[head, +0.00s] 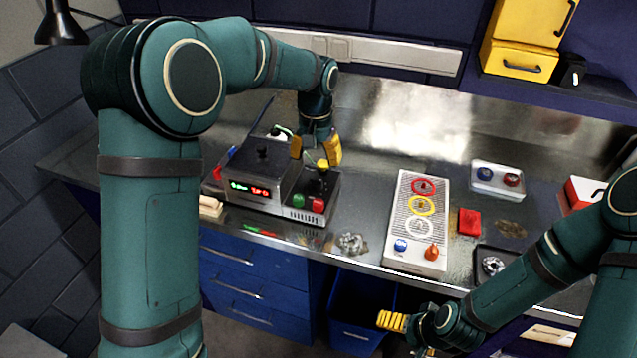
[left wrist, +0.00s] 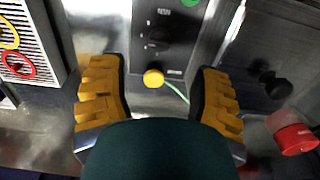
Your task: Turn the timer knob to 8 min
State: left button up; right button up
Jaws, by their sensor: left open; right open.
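The grey heater-like box (head: 270,190) stands at the back left of the bench, with a lit display and green and red buttons. My left gripper (head: 315,152) is open above the right part of the box. In the left wrist view its fingers (left wrist: 158,98) stand either side of the yellow button, empty. My right gripper (head: 408,335) is open and empty in front of the bench.
A white panel (head: 410,240) with coloured rings, a blue knob and an orange knob lies right of the box. A red block (head: 469,222) and a small two-knob box (head: 497,178) are further right. A crumpled silvery piece (head: 351,243) lies near the front edge.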

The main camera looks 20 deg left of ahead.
aim_at(316, 179)
pick_arm(q)
notch_tip(316, 179, down, 8)
jog(key=shift+f+b, duration=0.25)
jog(key=shift+b, duration=0.25)
grip_shut()
